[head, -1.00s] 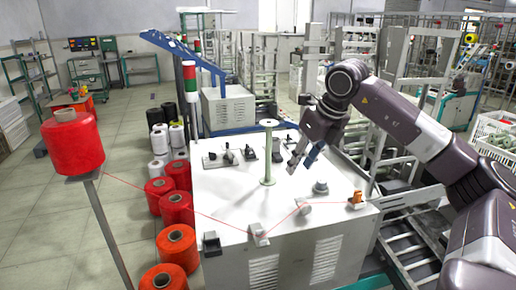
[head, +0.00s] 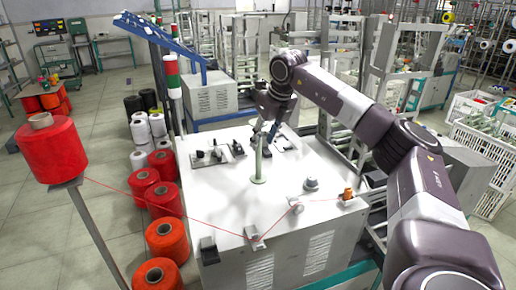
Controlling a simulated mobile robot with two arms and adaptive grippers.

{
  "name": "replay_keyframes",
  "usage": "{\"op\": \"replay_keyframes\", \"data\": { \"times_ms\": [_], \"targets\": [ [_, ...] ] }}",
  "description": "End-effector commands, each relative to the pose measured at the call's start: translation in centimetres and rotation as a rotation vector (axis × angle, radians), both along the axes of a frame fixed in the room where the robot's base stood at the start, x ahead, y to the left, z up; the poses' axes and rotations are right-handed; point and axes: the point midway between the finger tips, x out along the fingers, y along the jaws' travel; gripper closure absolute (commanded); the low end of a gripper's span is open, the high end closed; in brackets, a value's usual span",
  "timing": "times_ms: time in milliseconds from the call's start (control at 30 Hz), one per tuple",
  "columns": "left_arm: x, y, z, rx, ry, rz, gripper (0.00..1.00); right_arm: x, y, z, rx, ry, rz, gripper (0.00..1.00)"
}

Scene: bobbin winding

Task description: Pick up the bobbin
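The bobbin (head: 258,165) is a slim pale green spool standing upright on the white top of the winding machine (head: 225,190). Its lower stem and round base flange show in the head view. Its top is hidden by my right gripper (head: 266,132). The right gripper points down at the bobbin's upper end, with its fingers overlapping it in the picture. I cannot tell whether the fingers touch it or how far apart they are. My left gripper is not in view.
A red yarn cone (head: 52,155) stands on a post at the left, its thread running across to guides on the machine. Several red cones stand on the floor along the machine's left side. Knobs and an orange-topped part (head: 347,194) sit at the machine top's right.

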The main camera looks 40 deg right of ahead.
Motion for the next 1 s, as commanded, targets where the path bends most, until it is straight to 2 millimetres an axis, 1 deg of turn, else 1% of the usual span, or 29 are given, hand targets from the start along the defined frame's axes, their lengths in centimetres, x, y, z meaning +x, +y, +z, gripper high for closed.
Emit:
{"op": "replay_keyframes", "data": {
  "times_ms": [33, 100, 167, 200, 300, 433, 533, 733, 767, 1000],
  "targets": [
    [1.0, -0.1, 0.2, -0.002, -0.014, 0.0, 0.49, 0.2, 0.0, 0.1, 0.0, 0.0, 0.0, 0.64],
    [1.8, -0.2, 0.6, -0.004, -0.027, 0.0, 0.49, 0.6, -0.1, 0.1, 0.0, 0.0, -0.001, 0.64],
    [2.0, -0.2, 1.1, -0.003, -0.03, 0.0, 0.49, 1.1, -0.1, 0.2, 0.0, 0.0, 0.0, 0.64],
    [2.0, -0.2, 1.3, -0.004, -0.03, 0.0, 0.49, 1.2, -0.2, -0.7, -0.001, 0.005, -0.001, 0.64],
    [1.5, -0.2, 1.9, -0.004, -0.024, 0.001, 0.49, 1.8, -0.3, -2.3, -0.001, 0.005, -0.001, 0.64],
    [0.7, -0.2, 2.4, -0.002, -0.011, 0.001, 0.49, 2.5, -0.4, -3.9, -0.001, 0.003, 0.0, 0.64],
    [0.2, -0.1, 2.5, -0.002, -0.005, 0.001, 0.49, 2.7, -0.4, -4.6, -0.001, 0.001, 0.0, 0.64],
    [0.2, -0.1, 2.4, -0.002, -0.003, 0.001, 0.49, 2.8, -0.4, -4.7, -0.001, 0.0, 0.0, 0.64],
    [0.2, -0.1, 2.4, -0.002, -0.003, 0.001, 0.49, 2.8, -0.4, -4.7, 0.0, 0.0, 0.0, 0.65],
    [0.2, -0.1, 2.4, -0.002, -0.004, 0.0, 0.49, 2.8, -0.4, -4.7, -0.001, -0.001, 0.0, 0.92]
  ]
}}
